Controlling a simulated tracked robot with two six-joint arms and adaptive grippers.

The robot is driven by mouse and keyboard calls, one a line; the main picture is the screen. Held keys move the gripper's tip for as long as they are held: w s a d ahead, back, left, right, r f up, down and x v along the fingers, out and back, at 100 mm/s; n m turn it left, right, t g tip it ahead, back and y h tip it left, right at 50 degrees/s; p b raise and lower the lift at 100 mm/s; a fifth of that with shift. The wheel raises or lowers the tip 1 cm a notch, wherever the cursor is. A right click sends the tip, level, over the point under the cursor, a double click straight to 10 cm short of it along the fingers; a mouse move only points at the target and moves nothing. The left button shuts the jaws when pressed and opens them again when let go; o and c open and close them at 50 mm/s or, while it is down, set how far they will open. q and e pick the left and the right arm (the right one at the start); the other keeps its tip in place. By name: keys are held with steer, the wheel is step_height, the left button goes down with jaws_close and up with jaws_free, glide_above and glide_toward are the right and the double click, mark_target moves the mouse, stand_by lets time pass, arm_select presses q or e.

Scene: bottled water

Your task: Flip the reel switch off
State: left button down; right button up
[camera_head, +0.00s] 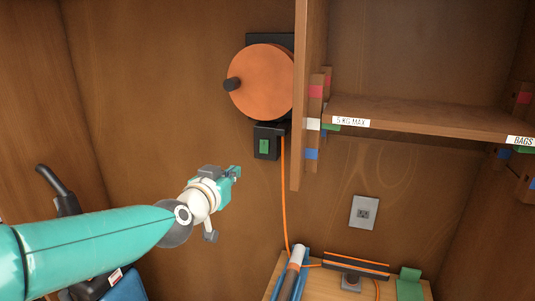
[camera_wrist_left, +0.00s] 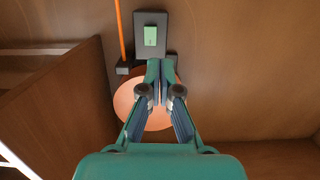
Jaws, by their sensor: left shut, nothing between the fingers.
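The orange reel (camera_head: 262,82) with a dark handle is mounted on the wooden back wall. Below it is a black switch box (camera_head: 259,154) with a green rocker (camera_head: 264,146). In the left wrist view the switch box (camera_wrist_left: 151,45) and green rocker (camera_wrist_left: 150,36) are at the top, with the reel (camera_wrist_left: 135,107) partly hidden behind my fingers. My left gripper (camera_head: 237,172) is just left of and below the switch box in the head view. It is shut with nothing in it; its fingertips (camera_wrist_left: 160,64) appear near the box. Contact cannot be told. My right gripper is not in view.
An orange cable (camera_head: 285,200) runs down from the reel to a bench. A wooden shelf (camera_head: 430,118) and its upright (camera_head: 307,100) stand right of the reel. A wall outlet (camera_head: 364,212) is lower right. The wall left of the reel is clear.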

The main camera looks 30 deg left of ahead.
arm_select(q)
steer(key=p, duration=0.3)
glide_toward(263, 153)
steer(key=x, duration=0.7)
steer(key=shift+a+f, duration=0.15)
steer(key=shift+a, duration=0.15)
